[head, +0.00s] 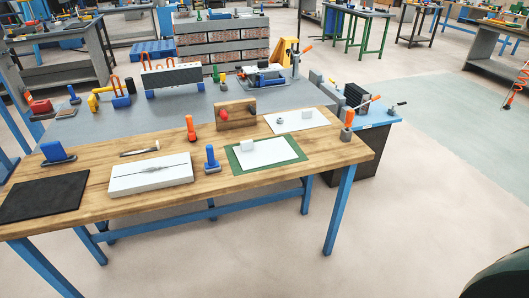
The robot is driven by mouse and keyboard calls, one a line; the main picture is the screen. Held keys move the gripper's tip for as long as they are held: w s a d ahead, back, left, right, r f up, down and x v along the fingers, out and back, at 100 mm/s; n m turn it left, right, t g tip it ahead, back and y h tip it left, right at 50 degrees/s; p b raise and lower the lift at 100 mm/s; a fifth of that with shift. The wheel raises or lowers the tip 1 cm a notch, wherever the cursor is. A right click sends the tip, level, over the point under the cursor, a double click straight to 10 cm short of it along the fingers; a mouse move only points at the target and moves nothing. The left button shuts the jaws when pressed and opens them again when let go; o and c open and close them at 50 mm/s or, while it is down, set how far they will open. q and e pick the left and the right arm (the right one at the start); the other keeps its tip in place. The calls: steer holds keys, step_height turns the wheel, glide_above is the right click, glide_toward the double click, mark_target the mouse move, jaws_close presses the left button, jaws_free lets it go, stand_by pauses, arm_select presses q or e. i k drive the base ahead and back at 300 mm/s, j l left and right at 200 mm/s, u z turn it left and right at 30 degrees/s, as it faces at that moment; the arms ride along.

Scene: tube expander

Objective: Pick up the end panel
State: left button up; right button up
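No part is clearly marked as the end panel, and I cannot tell which it is. A grey upright plate (172,77) with orange tube loops above it stands on blue feet on the grey rear bench top. A small upright wooden panel (235,115) with red and dark round parts on its face stands at the back of the wooden table. A small pale block (247,145) rests on a white sheet (270,154) over a green mat. A smaller grey piece (280,119) lies on another white sheet (297,120). Neither of my grippers is in view.
The wooden table (120,218) also carries a white flat box (150,173), a black mat (45,196), blue-handled tools (211,158), an orange-handled tool (191,129) and a hammer (139,151). A blue-and-grey device (262,77) stands on the rear bench. Floor at the front right is open.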

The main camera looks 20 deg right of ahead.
mark_target(250, 154)
steer(key=z, duration=0.5)
steer(key=i+j+z, duration=0.1)
steer(key=z, duration=0.35)
steer(key=j+z, duration=0.2)
steer(key=z, duration=0.3)
steer(key=j+z, duration=0.35)
steer(key=j, duration=0.15)
steer(key=j+z, duration=0.35)
steer(key=j, duration=0.15)
